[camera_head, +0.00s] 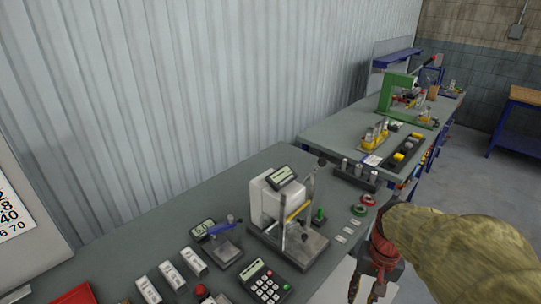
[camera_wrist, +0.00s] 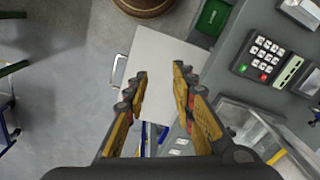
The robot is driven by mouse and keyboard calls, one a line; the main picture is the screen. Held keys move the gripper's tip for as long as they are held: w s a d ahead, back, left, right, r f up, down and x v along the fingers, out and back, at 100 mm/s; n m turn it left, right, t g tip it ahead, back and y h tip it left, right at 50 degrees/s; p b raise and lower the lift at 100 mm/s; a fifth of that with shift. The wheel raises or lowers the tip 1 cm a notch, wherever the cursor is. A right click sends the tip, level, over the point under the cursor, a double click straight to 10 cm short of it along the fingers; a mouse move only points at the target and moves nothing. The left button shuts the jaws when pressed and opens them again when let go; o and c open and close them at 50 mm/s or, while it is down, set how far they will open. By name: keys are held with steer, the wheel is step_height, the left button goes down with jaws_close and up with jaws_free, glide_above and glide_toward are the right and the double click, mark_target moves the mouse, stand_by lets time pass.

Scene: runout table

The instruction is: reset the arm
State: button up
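My gripper (camera_wrist: 160,88) is open in the wrist view, with its two yellow-and-dark fingers apart and nothing between them. It points down over a pale flat panel (camera_wrist: 165,55) beside the bench edge; I cannot tell how far above it. In the head view my arm comes in from the lower right under a tan cover, and its red and dark end is beside the bench's front edge. The fingers are only partly visible there.
The grey bench (camera_head: 130,235) holds a white test stand (camera_head: 268,200), a keypad device (camera_head: 262,284), a small gauge stand (camera_head: 216,240) and red and green rings (camera_head: 360,210). A second bench (camera_head: 335,128) stands beyond. Open floor (camera_wrist: 55,95) lies left in the wrist view.

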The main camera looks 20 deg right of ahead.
steer(key=w+a+r+n+t, duration=0.1)
steer(key=a+r+n, duration=0.3)
steer(key=a, duration=0.5)
steer(key=w+a+r+n+t, duration=0.2)
steer(key=a+r+n+t, duration=0.2)
steer(key=a+r, duration=0.4)
steer(key=shift+a+r+n, duration=0.35)
steer(key=shift+a+n, duration=0.15)
steer(key=shift+a, duration=0.75)
